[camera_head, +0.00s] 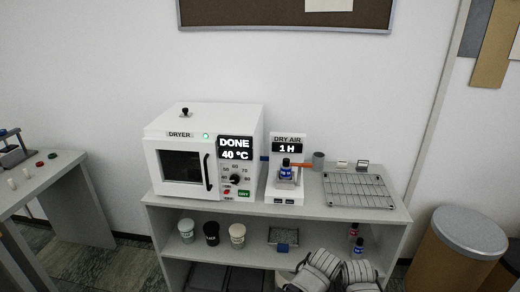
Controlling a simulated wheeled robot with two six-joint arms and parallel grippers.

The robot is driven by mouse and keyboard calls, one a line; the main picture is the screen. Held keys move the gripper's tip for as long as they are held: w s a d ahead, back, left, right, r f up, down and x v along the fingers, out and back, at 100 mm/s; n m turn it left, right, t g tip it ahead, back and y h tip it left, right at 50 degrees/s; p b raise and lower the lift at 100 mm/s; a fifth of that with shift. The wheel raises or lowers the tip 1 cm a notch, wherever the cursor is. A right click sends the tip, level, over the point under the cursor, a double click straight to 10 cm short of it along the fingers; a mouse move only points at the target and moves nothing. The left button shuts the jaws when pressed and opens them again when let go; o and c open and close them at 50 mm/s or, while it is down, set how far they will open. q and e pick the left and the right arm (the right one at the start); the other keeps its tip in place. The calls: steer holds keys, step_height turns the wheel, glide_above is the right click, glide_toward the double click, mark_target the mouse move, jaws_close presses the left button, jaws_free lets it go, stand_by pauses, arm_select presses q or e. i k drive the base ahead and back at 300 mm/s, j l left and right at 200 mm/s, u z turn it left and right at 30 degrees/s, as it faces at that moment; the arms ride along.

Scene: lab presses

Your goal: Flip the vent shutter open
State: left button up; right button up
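The white dryer (175,128) stands on the left of the shelf top, with its windowed front door (181,166) shut. Its display (235,148) reads DONE, 40 °C, and a green light (206,136) is lit. A small black knob-like part (185,112) stands up from a pale base on the dryer's roof. It may be the vent shutter; it is too small to tell whether it is open or shut. I cannot make out either of my grippers in this view, and nothing is seen touching the dryer.
Right of the dryer is a DRY AIR unit (284,194) holding a blue-labelled bottle (286,170), with an orange part beside it. A wire rack (358,190) lies further right. Jars (237,234) and glove-like striped items (318,268) show below. The space above the dryer is clear.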

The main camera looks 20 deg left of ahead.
mark_target(185, 114)
steer(key=u, duration=1.3)
steer(key=i+j+u, duration=0.25)
steer(key=i+u, duration=0.25)
